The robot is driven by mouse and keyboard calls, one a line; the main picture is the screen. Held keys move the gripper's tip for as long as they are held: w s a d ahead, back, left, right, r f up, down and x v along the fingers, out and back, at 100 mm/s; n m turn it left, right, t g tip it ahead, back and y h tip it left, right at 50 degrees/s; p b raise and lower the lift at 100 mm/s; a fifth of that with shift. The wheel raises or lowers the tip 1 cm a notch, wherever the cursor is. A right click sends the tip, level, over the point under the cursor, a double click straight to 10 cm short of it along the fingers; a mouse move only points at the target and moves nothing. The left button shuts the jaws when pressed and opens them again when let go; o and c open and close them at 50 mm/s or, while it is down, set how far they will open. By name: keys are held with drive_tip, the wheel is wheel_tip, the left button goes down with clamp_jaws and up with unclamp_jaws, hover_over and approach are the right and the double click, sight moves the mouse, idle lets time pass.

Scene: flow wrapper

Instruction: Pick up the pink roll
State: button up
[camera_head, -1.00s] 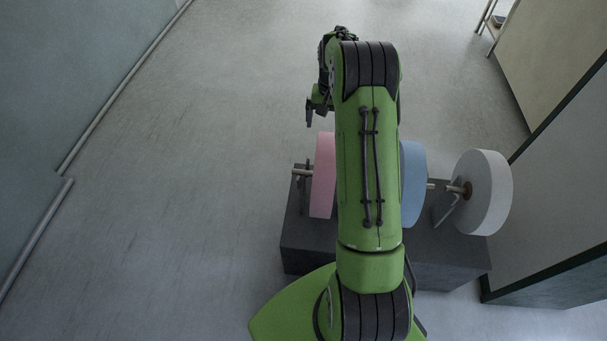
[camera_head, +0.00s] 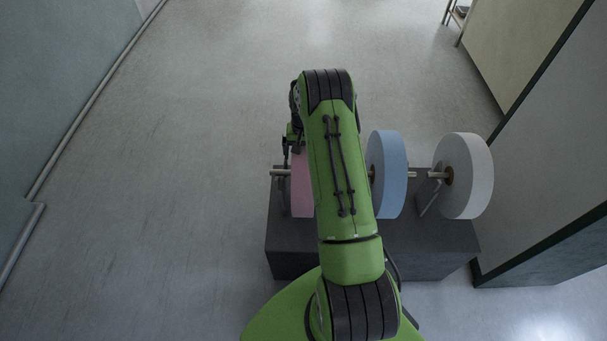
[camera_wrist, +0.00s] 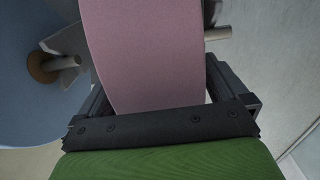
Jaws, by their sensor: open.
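The pink roll (camera_head: 301,184) stands upright on its spindle at the left end of a dark stand, partly hidden behind my arm in the head view. In the wrist view the pink roll (camera_wrist: 148,50) fills the middle and reaches down between the fingers of my gripper (camera_wrist: 158,95). My gripper is open, with one finger on each side of the roll. A gap shows at least on the right side; contact is not clear. In the head view my gripper (camera_head: 292,143) is over the upper left of the roll, mostly hidden by my arm.
A blue roll (camera_head: 387,175) and a white roll (camera_head: 466,176) stand on the same dark stand (camera_head: 440,245) to the right. A spindle end (camera_head: 279,172) sticks out left of the pink roll. A grey cabinet (camera_head: 550,150) rises on the right. Floor (camera_head: 160,200) at left is clear.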

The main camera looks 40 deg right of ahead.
drive_tip(key=shift+r, duration=0.1)
drive_tip(key=c, duration=1.2)
drive_tip(key=shift+r, duration=0.15)
drive_tip(key=shift+c, duration=0.6)
